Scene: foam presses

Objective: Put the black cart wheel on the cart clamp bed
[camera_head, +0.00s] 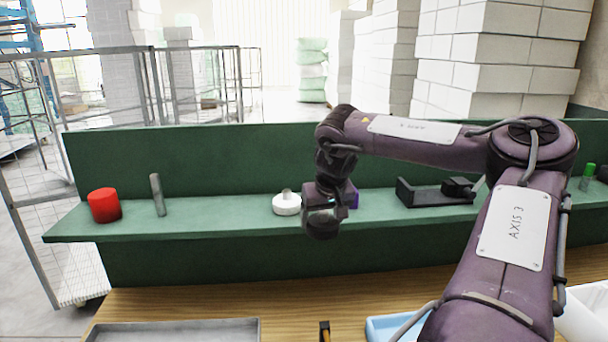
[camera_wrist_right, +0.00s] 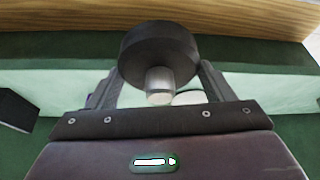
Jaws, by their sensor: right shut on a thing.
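The black cart wheel (camera_wrist_right: 150,52) shows in the right wrist view, a thick dark disc with a pale grey hub stub pointing at the camera. My right gripper (camera_wrist_right: 158,85) has a finger on either side of the hub and is shut on the wheel. In the head view my right gripper (camera_head: 322,215) hangs in front of the green shelf, with the dark wheel (camera_head: 322,231) at its lower end. A black clamp fixture with a flat bed (camera_head: 432,200) stands on the shelf to the right, apart from the gripper. My left gripper is not in view.
On the green shelf (camera_head: 235,208) stand a red cylinder (camera_head: 104,205), a grey rod (camera_head: 158,195), a white wheel (camera_head: 287,204) and a purple thing (camera_head: 353,197) partly behind my gripper. A grey tray (camera_head: 180,330) and a blue tray (camera_head: 385,328) lie on the wooden table.

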